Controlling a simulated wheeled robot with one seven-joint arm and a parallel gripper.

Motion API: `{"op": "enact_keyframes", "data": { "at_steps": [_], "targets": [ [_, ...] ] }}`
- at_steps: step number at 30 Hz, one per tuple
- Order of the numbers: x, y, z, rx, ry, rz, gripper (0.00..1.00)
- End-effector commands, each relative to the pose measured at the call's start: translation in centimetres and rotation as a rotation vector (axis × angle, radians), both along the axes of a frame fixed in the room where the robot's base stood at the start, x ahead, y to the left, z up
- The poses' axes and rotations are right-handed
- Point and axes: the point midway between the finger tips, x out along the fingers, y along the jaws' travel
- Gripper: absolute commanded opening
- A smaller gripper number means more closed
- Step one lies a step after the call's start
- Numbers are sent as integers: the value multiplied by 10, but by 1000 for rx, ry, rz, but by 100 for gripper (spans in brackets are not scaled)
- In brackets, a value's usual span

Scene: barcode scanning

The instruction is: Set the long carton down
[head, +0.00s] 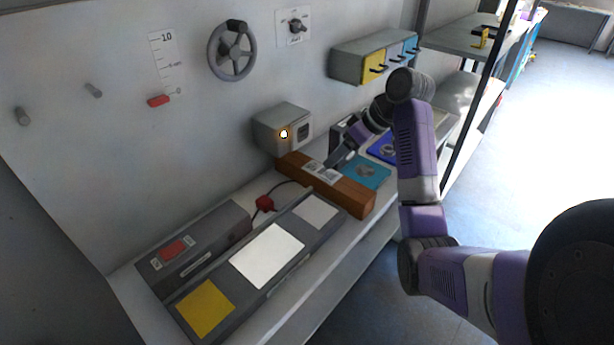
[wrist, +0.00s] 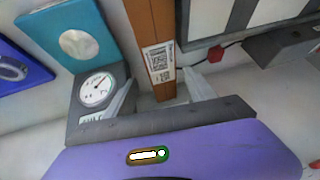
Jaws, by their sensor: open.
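The long carton (head: 343,191) is brown and lies flat on the counter, with white barcode labels on its top. In the wrist view the carton (wrist: 150,28) runs up from between the fingers, with a barcode label facing the camera. My gripper (head: 333,164) is at the carton's far side, near its labels. In the wrist view my gripper (wrist: 158,88) is open, with one finger on each side of the carton and small gaps visible. Whether a finger touches the carton, I cannot tell.
A teal pad (head: 368,172) and blue pad (head: 382,150) lie to the right. A dial gauge (wrist: 97,89) is beside the left finger. A grey panel with coloured squares (head: 300,238) fills the counter's left.

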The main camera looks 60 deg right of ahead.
Motion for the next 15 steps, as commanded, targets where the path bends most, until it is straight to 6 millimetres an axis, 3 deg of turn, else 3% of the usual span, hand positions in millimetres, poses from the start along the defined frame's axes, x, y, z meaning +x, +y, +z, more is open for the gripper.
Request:
{"op": "enact_keyframes", "data": {
  "at_steps": [15],
  "targets": [
    [23, 3, -46, 5, 5, 1, 64]
  ]
}}
